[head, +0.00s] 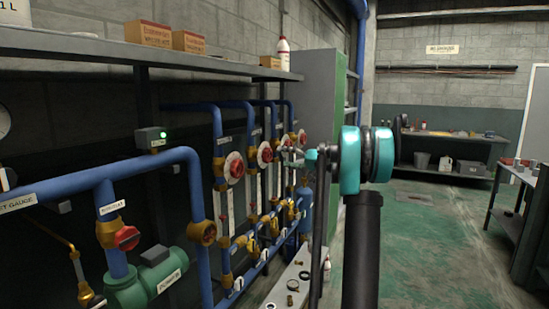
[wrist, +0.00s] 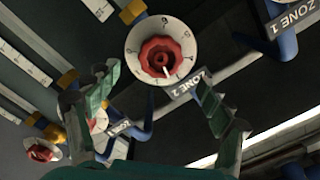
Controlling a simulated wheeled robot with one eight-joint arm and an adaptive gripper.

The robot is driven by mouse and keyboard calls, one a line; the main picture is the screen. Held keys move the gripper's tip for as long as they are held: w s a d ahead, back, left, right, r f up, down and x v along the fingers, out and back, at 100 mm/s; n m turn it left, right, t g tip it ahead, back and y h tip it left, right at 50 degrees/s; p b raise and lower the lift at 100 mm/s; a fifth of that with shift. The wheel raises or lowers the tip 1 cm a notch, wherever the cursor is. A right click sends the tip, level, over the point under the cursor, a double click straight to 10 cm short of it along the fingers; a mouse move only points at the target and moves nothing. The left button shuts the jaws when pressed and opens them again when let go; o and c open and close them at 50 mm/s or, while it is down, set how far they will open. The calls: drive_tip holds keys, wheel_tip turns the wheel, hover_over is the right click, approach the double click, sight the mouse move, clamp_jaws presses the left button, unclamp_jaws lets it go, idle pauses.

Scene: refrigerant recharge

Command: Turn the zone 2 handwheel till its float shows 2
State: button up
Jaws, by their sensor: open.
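The zone 2 handwheel (wrist: 161,58) is red, with a white pointer mark, on a round white numbered dial (wrist: 133,42). It is near the top middle of the wrist view, with the ZONE 2 label (wrist: 191,86) beside it. My gripper (wrist: 157,76) is open and empty, its green-grey fingers spread to either side of the dial. Contact with the wheel cannot be made out. In the head view my gripper (head: 291,157) is small and dark, in front of the row of wheels. Pale scale strips (wrist: 22,64) show at the wrist view's left; the zone 2 float cannot be read.
A ZONE 1 label (wrist: 283,20) is at the wrist view's right; another red handwheel (wrist: 42,151) is at lower left. Blue pipes (head: 205,180) and yellow valves crowd the wall. A grey bench (head: 284,284) with loose parts is below. The green floor (head: 440,245) at right is clear.

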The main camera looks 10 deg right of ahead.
drive_tip(key=shift+v, duration=2.3)
drive_tip(key=s+a+f+g+h, duration=0.2)
drive_tip(key=s+a+f+h, duration=0.1)
drive_tip(key=s+a+f, duration=0.5)
drive_tip(key=s+a+f+g+h, duration=0.3)
drive_tip(key=s+a+f, duration=0.2)
drive_tip(key=s+f, duration=0.4)
drive_tip(key=s+d+f+h, duration=0.1)
drive_tip(key=s+f+h, duration=0.2)
drive_tip(key=s+f, duration=0.3)
drive_tip(key=s+d+f+g+h, duration=0.1)
drive_tip(key=s+f, duration=0.5)
drive_tip(key=s, duration=0.8)
drive_tip(key=s+d+f+h, duration=0.3)
drive_tip(key=s+f, duration=0.3)
drive_tip(key=s, duration=0.4)
drive_tip(key=shift+f+m+h, duration=0.3)
drive_tip(key=shift+f+h, duration=0.05)
drive_tip(key=shift+h, duration=0.45)
